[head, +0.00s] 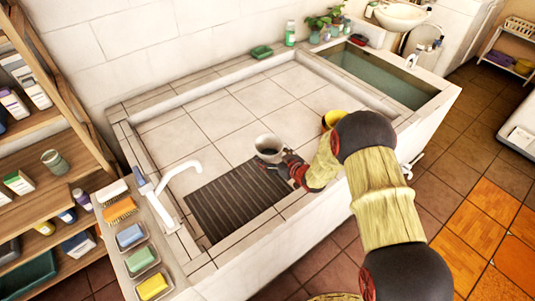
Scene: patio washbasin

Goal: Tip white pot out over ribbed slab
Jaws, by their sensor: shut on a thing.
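The white pot (268,146) is held at the far right corner of the ribbed slab, above the basin floor. Its dark inside shows from above, and it looks roughly upright. My gripper (284,166) is shut on the near right side of the pot. The fingertips are small and partly hidden against it. The ribbed slab (232,203) is dark and grooved and lies in the near left part of the tiled basin. I cannot tell what the pot holds.
A white tap (168,183) rises at the left rim, near a row of sponges and brushes (130,236). A yellow object (332,119) is partly behind my arm. A water-filled trough (380,74) is at the back right. The basin's tiled middle (215,115) is clear.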

